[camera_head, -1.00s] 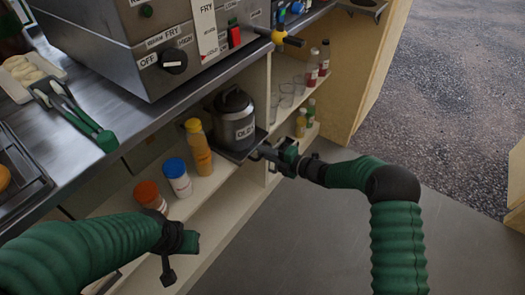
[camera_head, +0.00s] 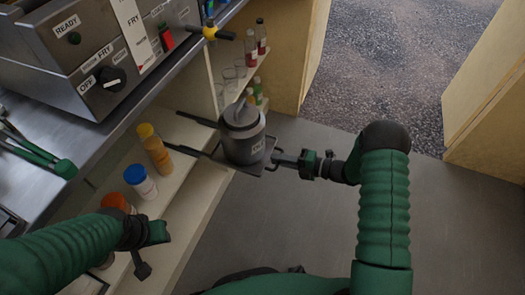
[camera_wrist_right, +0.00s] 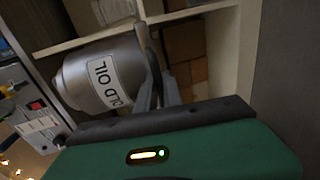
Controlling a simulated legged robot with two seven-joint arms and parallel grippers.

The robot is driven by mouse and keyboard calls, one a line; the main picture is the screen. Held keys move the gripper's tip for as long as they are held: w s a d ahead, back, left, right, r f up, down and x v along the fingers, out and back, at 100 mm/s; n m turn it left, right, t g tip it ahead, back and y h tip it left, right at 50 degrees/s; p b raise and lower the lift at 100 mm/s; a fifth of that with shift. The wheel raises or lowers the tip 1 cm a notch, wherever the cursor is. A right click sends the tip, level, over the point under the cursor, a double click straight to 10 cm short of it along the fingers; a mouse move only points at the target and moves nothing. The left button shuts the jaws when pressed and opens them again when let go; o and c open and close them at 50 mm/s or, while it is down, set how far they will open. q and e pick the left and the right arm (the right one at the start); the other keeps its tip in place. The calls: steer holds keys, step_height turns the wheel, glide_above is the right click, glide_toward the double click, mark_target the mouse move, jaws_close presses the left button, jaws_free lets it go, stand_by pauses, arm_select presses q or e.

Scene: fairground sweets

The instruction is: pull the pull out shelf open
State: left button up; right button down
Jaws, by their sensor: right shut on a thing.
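The pull out shelf (camera_head: 256,168) is a dark flat plate on two dark rails, standing well out from the cabinet under the counter. My right gripper (camera_head: 284,161) is shut on the shelf handle at the plate's front edge. In the wrist view its fingers (camera_wrist_right: 157,90) are beside the pot, and the handle is hard to make out. My left gripper (camera_head: 148,250) is open and empty, near the cabinet's front at lower left.
Yellow (camera_head: 155,150), white-and-blue (camera_head: 140,182) and orange-topped (camera_head: 115,202) bottles stand on the cabinet shelf. Glasses and small bottles (camera_head: 255,40) stand farther back. The fryer (camera_head: 110,60) sits on the counter above. The grey floor (camera_head: 310,220) in front is free.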

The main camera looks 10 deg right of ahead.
steer(key=shift+s+d+f, duration=0.2)
steer(key=shift+s+d, duration=0.8)
steer(key=shift+d, duration=0.15)
steer(key=c, duration=1.5)
jaws_free()
steer(key=shift+w, duration=0.1)
steer(key=p+v, duration=0.5)
steer(key=v, duration=1.2)
steer(key=shift+w, duration=0.15)
